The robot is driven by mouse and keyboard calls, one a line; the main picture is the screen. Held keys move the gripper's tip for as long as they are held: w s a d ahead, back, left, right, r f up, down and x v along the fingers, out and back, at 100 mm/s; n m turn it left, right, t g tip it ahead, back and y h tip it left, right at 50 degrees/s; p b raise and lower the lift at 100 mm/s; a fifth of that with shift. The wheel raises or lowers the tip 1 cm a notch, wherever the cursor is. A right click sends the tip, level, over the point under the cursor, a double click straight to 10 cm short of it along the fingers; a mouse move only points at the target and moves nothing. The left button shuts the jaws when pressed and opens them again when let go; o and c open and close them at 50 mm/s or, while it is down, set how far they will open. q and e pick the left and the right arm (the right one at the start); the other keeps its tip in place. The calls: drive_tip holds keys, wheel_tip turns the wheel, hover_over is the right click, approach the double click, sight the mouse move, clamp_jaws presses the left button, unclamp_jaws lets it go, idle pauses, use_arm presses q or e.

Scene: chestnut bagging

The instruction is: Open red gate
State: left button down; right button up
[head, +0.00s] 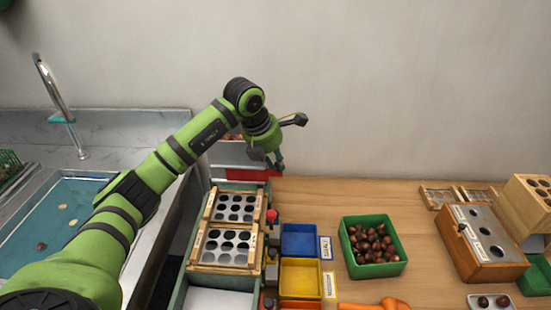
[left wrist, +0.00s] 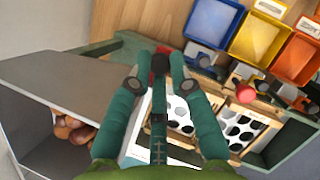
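A grey hopper (head: 228,158) with chestnuts in it stands at the back, left of the table's middle. In the left wrist view the hopper (left wrist: 75,80) is at the left. The red gate (head: 243,174) shows as a red strip at the hopper's base. My left gripper (head: 278,164) points down at the right end of this strip. In the left wrist view its teal fingers (left wrist: 163,84) are apart. A dark, reddish-topped piece (left wrist: 160,63) shows between the fingertips; I cannot tell whether they touch it. My right gripper is not in view.
A wooden-framed rack with round holes (head: 226,247) lies in front of the hopper, with a red knob (head: 271,216) beside it. Blue (head: 299,228) and yellow (head: 301,262) bins stand to its right. A green bin of chestnuts (head: 349,243) is farther right. A sink is at left.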

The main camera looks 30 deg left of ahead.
use_arm(q)
drive_tip(key=d, duration=0.1)
drive_tip(key=w+d, duration=0.1)
drive_tip(key=d, duration=0.1)
drive_tip(key=w+d, duration=0.1)
drive_tip(key=shift+w+d+r, duration=0.1)
drive_tip(key=shift+w+d, duration=0.05)
drive_tip(key=shift+d, duration=0.05)
drive_tip(key=c, duration=1.4)
unclamp_jaws()
drive_tip(key=v, duration=1.2)
